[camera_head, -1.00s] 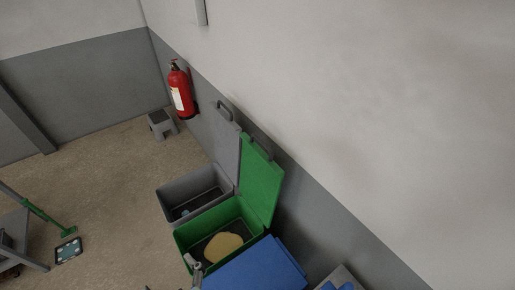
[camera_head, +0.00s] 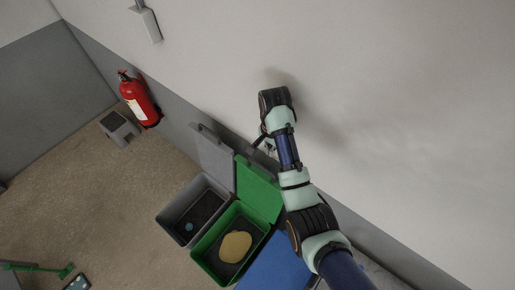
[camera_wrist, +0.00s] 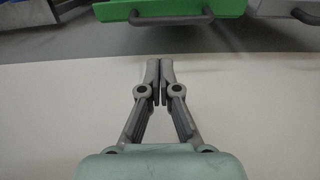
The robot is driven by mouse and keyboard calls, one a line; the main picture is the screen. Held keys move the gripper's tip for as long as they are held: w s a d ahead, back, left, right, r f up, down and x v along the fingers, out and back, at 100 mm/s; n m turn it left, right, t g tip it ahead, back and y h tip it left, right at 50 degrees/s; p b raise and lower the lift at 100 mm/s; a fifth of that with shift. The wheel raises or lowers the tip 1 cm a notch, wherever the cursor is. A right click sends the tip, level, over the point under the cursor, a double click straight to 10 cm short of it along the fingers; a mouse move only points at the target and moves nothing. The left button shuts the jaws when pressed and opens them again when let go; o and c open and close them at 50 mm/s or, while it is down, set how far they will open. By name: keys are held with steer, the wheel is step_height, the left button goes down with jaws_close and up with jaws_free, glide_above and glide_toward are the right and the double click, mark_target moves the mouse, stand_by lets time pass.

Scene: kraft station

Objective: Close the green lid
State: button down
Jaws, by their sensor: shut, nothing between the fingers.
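The green lid (camera_head: 258,187) stands open and upright against the wall, behind the green bin (camera_head: 207,251). A yellow item (camera_head: 235,246) lies inside the green bin. In the wrist view the green lid (camera_wrist: 190,10) is at the top, with its dark handle (camera_wrist: 172,20) along its edge. My gripper (camera_head: 262,147) is near the lid's top edge in the head view, partly hidden by my arm. In the wrist view my gripper (camera_wrist: 159,64) is shut and empty, with its fingertips below the handle and apart from it.
A grey bin (camera_head: 172,217) with its grey lid (camera_head: 212,158) open stands left of the green bin. A blue lid (camera_head: 268,268) is on the right, partly behind my arm. The floor at left is mostly clear.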

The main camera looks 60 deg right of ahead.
step_height(320, 180, down, 10)
steer(key=b, duration=0.1)
steer(key=shift+s+a+f, duration=0.15)
steer(key=shift+s, duration=0.05)
stand_by(0.4)
